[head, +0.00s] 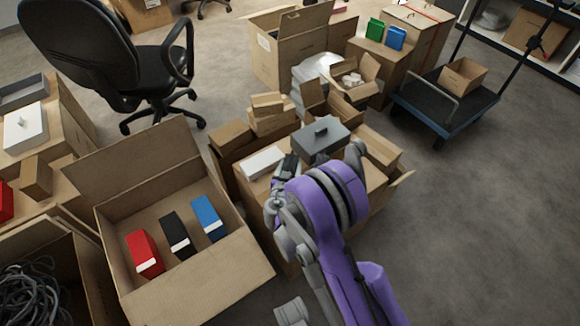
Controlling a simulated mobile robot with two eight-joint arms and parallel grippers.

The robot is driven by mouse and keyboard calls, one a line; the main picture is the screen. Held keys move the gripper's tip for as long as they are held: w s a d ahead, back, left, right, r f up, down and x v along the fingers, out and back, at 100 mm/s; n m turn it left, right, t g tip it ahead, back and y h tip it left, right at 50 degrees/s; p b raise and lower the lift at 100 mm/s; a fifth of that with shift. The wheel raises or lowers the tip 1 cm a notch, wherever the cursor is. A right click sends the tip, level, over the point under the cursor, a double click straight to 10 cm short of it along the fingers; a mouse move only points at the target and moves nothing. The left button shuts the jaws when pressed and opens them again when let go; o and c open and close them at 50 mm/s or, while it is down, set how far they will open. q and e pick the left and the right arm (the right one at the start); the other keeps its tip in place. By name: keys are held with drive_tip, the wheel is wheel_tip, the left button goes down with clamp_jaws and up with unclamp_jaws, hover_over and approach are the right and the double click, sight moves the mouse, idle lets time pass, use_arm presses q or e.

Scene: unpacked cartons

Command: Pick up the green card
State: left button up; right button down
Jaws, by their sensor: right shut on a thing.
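My right arm comes in from the bottom right. Its gripper (287,166) is low over the carton at the centre, beside a white flat box (262,162) and left of a grey lidded box (320,138). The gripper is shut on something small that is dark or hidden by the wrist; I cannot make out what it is. No green card can be made out there. The only green thing I see is an upright green box-like item (375,28) on a far carton, well away from the gripper. My left gripper is not in view.
An open carton (180,285) at left holds red (143,250), black (176,232) and blue (207,215) items. A blue item (396,39) stands beside the green one. A trolley (445,105) and office chair (100,60) stand behind. Floor at right is clear.

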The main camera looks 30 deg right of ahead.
drive_tip(key=shift+f, duration=0.2)
drive_tip(key=shift+c, duration=0.6)
unclamp_jaws()
drive_tip(key=shift+r, duration=0.1)
